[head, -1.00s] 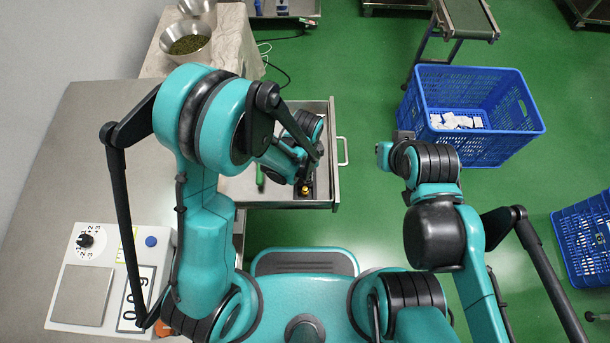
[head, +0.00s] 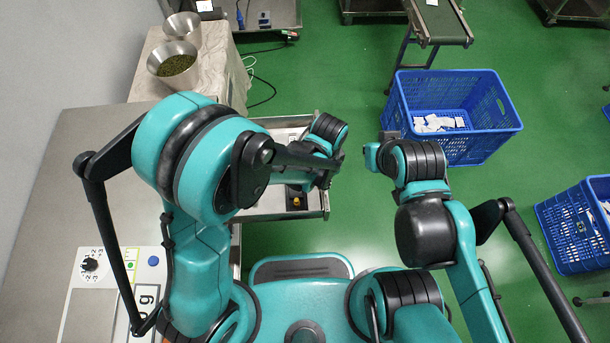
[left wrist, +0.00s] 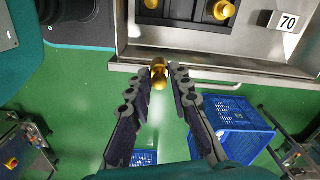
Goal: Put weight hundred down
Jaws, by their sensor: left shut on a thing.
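A gold weight (left wrist: 159,70) is between the fingers of my left gripper (left wrist: 161,82) in the left wrist view, just outside the rim of an open metal drawer (left wrist: 200,66). My left gripper is shut on it; its markings are too small to read. The drawer rim also shows in the head view (head: 285,216), with a gold weight (head: 296,201) inside. My left gripper is hidden by its arm there.
A scale (head: 92,315) lies on the metal table (head: 75,190) at left. Metal bowls (head: 175,65) stand on a covered table behind. A blue crate (head: 500,135) with white packets is on the floor at right, and another (head: 575,225) is nearer. Green floor between is clear.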

